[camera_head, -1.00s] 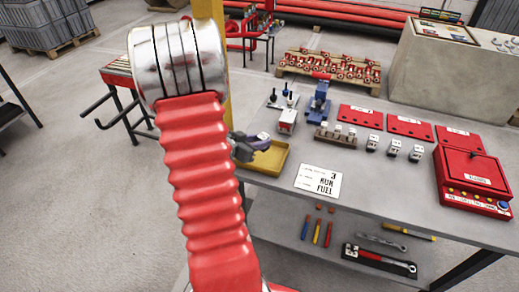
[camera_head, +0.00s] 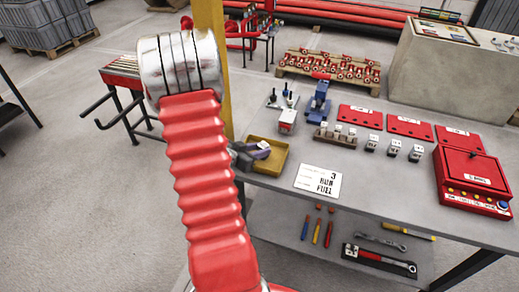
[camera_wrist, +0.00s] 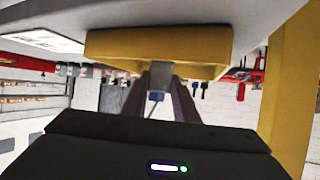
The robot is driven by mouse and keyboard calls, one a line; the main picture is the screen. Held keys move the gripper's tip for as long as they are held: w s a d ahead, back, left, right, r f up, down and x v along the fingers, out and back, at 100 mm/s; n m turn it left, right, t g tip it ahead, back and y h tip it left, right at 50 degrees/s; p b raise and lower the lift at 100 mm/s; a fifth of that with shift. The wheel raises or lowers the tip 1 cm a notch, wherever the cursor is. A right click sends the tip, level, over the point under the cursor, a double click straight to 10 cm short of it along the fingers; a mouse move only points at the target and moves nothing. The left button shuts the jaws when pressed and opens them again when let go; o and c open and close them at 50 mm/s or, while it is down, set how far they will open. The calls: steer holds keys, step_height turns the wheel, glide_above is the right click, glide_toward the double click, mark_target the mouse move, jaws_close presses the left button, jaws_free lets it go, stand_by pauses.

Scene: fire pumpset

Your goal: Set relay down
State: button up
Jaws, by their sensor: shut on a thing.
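My gripper (camera_head: 252,152) is shut on a small pale relay (camera_head: 263,145) at the yellow tray on the near left end of the grey table. The relay is over or inside the tray (camera_head: 280,168); I cannot tell whether it touches the tray floor. In the wrist view, the relay (camera_wrist: 160,73) is between the dark fingertips (camera_wrist: 160,88), close against the tray (camera_wrist: 205,45). My arm hides part of the gripper in the head view.
A white card (camera_head: 318,181) reading "RUN FUEL" lies right of the tray. Several grey relays (camera_head: 394,148), red plates (camera_head: 409,127) and a red control box (camera_head: 472,182) stand farther right. A yellow post (camera_head: 210,25) rises behind my arm.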

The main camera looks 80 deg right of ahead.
steer(key=o, duration=1.1)
steer(key=shift+w+a+r, duration=0.15)
steer(key=shift+a+r, duration=0.05)
steer(key=shift+a, duration=0.05)
steer(key=v, duration=1.1)
steer(key=shift+a, duration=0.2)
steer(key=shift+w, duration=0.1)
